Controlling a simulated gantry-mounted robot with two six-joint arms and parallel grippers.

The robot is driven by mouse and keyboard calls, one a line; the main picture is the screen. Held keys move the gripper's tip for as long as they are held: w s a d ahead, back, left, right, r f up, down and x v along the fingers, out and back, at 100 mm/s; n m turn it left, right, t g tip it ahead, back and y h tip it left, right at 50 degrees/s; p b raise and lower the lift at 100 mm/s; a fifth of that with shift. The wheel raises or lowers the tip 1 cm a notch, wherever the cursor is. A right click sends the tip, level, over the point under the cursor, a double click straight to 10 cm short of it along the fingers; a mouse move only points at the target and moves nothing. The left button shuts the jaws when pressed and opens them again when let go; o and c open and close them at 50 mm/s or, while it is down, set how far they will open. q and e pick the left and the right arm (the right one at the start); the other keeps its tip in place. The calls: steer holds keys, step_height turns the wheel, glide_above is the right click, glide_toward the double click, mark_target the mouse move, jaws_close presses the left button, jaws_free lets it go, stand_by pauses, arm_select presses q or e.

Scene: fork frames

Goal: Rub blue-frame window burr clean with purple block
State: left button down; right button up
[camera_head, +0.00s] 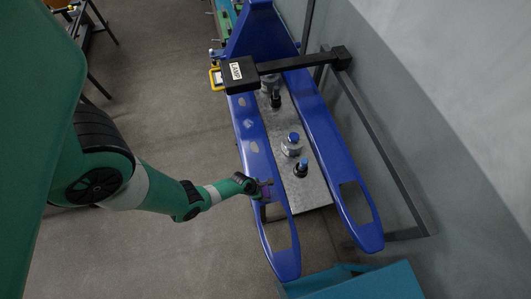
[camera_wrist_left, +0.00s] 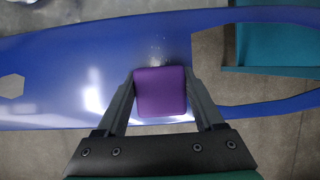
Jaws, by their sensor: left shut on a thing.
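The blue frame (camera_head: 327,135) has two long beams. Its left beam has a window opening (camera_head: 279,235) near the front end; the wrist view shows this opening (camera_wrist_left: 225,75) right of the gripper. My left gripper (camera_head: 264,187) is over the left beam, just behind that window. In the wrist view the gripper (camera_wrist_left: 160,88) is shut on the purple block (camera_wrist_left: 160,91), which covers part of the blue surface. I cannot tell whether the block touches the beam. Small pale specks (camera_wrist_left: 157,58) show on the blue surface just beyond the block. My right gripper is not in view.
A grey plate with dark, blue-topped fixtures (camera_head: 301,168) lies between the beams. A black lamp (camera_head: 240,74) on an arm hangs over the far part. A teal box (camera_head: 360,283) stands at the front, and a grey wall is on the right.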

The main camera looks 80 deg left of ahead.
arm_select(q)
steer(key=shift+s, duration=0.2)
steer(key=shift+r, duration=0.1)
steer(key=shift+w, duration=0.1)
steer(key=shift+w+a+f, duration=0.15)
steer(key=shift+w+f, duration=0.05)
steer(key=shift+w, duration=0.2)
steer(key=shift+s, duration=0.1)
steer(key=shift+s+r, duration=0.1)
steer(key=shift+s+d, duration=0.2)
steer(key=shift+s, duration=0.2)
